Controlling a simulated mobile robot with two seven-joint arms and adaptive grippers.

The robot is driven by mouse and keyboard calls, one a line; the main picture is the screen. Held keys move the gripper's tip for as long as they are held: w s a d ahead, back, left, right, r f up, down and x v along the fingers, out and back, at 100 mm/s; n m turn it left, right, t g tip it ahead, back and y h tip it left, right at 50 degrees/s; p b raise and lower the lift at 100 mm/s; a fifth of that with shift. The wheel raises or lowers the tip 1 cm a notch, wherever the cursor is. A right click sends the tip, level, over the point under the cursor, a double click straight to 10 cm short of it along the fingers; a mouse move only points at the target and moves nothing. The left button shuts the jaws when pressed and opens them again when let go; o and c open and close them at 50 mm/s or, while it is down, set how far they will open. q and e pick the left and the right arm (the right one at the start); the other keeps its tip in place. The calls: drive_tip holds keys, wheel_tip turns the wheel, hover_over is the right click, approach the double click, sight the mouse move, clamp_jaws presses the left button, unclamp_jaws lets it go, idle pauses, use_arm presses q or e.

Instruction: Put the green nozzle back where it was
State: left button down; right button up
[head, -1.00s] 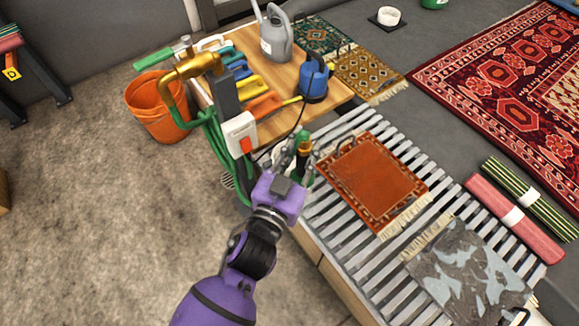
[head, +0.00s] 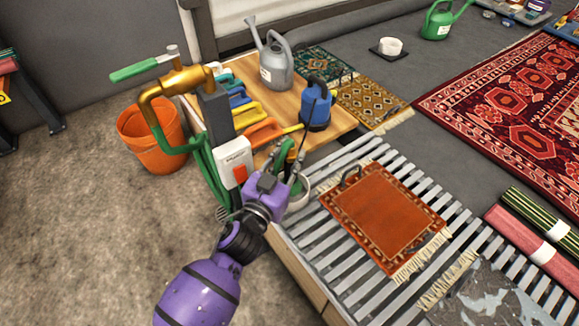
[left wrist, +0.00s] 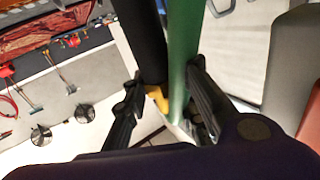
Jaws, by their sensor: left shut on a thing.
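My left gripper (head: 287,172) is shut on the green nozzle (head: 281,152), at the near corner of the wooden table. The nozzle stands roughly upright, with an orange part beside it. In the left wrist view the green nozzle (left wrist: 185,45) rises between the two fingers (left wrist: 165,100), next to a black shaft and a small yellow part. A whitish round container (head: 299,195) shows just below and behind the gripper; the gripper partly hides it, and I cannot tell whether the nozzle touches it. My right gripper is not in view.
A blue pump (head: 316,105) and grey watering can (head: 272,65) stand on the table. An orange rug (head: 385,215) lies on the slatted rack.

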sight(287, 169)
use_arm(q)
drive_tip(key=f, duration=0.1)
drive_tip(key=f+b, duration=0.2)
drive_tip(key=shift+w+f, duration=0.3)
drive_tip(key=shift+f, duration=0.1)
drive_tip(key=shift+r, duration=0.15)
drive_tip(key=shift+f, duration=0.25)
drive_tip(key=c, duration=1.5)
unclamp_jaws()
drive_tip(key=shift+o, duration=0.2)
drive_tip(key=shift+r, duration=0.1)
drive_tip(key=shift+s+a+r, duration=0.1)
drive_tip(key=shift+s+a, duration=0.05)
drive_tip(key=shift+s, duration=0.1)
drive_tip(key=p+v, duration=0.3)
drive_tip(key=v, duration=0.8)
drive_tip(key=shift+s, duration=0.25)
